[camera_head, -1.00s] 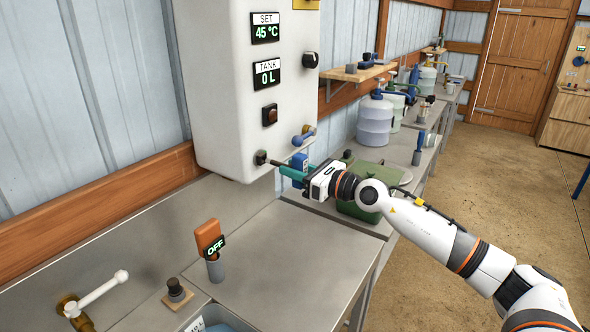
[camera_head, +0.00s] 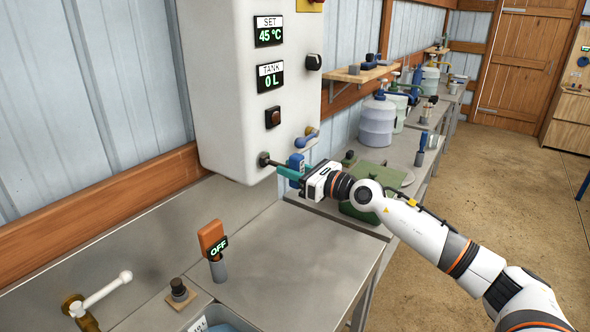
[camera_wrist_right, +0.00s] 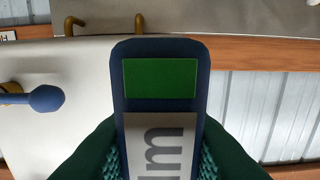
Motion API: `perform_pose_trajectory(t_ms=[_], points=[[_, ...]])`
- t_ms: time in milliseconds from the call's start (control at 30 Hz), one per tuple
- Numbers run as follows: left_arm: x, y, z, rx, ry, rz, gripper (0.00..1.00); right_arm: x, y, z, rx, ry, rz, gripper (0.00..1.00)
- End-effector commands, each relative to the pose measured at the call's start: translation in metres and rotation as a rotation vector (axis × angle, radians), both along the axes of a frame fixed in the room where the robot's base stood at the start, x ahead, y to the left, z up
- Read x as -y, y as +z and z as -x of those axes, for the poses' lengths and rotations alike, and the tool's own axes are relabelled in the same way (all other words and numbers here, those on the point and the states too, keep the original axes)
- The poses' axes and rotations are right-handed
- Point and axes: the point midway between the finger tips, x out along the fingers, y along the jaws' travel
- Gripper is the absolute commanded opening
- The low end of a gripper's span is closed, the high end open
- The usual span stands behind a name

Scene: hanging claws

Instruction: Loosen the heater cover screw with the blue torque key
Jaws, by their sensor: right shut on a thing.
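The blue torque key (camera_head: 297,162) is in my right gripper (camera_head: 289,174), which is shut on it with teal fingers. Its dark shaft points left to the heater cover screw (camera_head: 264,159), a dark round spot low on the white heater (camera_head: 230,90). The shaft tip appears to meet the screw; how deeply it is seated I cannot tell. In the right wrist view the key (camera_wrist_right: 118,95) shows a lit green panel and a grey label with part of a text, between the fingers. The screw is hidden there. My left gripper is out of view.
A blue-handled valve (camera_head: 306,138) sticks out of the heater just above the key. A green container (camera_head: 370,190) stands behind my right gripper. An orange switch marked OFF (camera_head: 212,241) stands on the steel counter (camera_head: 290,260), which is otherwise mostly bare near the heater.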

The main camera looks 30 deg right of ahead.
Motion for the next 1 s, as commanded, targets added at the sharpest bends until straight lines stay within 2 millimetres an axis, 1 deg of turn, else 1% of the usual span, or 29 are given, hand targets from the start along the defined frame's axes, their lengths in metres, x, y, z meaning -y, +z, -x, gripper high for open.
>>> perform_pose_trajectory(t_ms=[567,667,1000], points=[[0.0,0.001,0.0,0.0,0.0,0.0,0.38,-0.001,0.0,-0.003,0.001,0.0,0.001,0.0],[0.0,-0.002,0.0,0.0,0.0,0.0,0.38,-0.001,-0.001,-0.003,0.01,0.001,0.021,0.0],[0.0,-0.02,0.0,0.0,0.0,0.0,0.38,-0.001,-0.001,-0.002,0.083,0.0,0.192,0.0]])
